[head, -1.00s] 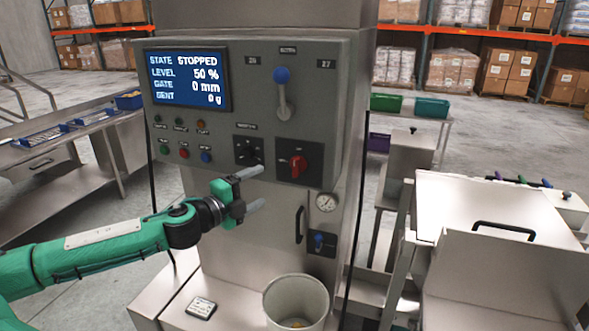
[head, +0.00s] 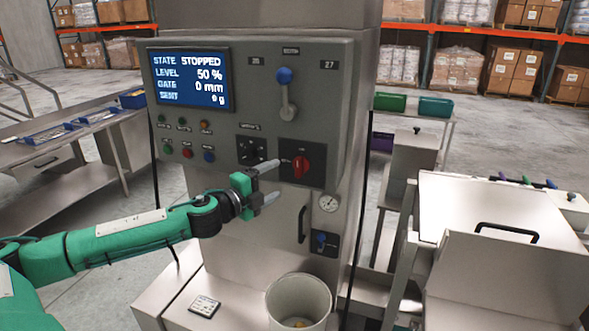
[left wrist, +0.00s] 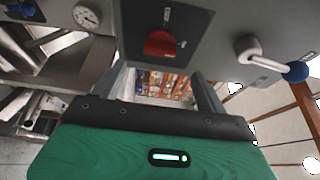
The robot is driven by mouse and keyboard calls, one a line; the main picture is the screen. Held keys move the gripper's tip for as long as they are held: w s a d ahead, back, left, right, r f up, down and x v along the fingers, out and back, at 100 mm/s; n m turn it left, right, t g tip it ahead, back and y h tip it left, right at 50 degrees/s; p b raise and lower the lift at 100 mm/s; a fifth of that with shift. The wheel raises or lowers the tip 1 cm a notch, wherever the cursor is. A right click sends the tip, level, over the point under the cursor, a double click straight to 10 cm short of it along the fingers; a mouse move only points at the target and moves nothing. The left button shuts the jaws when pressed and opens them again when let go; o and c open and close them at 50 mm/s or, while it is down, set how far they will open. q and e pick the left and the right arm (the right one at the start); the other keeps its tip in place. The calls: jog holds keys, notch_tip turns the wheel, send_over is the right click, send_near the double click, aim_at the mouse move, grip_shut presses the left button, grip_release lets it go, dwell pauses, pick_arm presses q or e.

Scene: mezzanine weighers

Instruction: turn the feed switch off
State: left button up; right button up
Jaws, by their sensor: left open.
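A red rotary switch (head: 301,167) on a black plate sits at the lower right of the grey control panel. I take it for the feed switch; its label is too small to read. It also shows in the left wrist view (left wrist: 160,43), ahead of the fingers. My left gripper (head: 271,184) is open and empty, just left of and below the switch, with its fingers pointing right. In the left wrist view the two fingers (left wrist: 163,88) stand well apart, with nothing between them. The switch is not touched. My right gripper is not in view.
The panel has a screen (head: 190,79) reading STOPPED, a blue-knobbed lever (head: 287,95), a black knob (head: 252,151) and several push buttons. Below are a gauge (head: 328,203), a door handle (head: 301,224), a small blue switch (head: 321,239) and a bucket (head: 299,283).

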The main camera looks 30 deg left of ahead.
aim_at(296, 170)
pick_arm(q)
jog(key=shift+w+d+r+p, duration=0.1)
jog(key=shift+w+d+p, duration=0.1)
jog(key=shift+w+p, duration=0.7)
jog(key=shift+w+d+r+p, duration=0.15)
jog(key=shift+w+p, duration=0.35)
jog(key=shift+w, duration=0.75)
jog(key=shift+w+d+f+p, duration=0.1)
jog(key=shift+w+d+p, duration=0.1)
jog(key=shift+w+p, duration=0.7)
jog(key=shift+w+d+p, duration=0.15)
jog(key=shift+w+p, duration=0.15)
jog(key=shift+w, duration=1)
jog(key=shift+c, duration=0.4)
jog(key=shift+f, duration=0.2)
jog(key=c, duration=0.9)
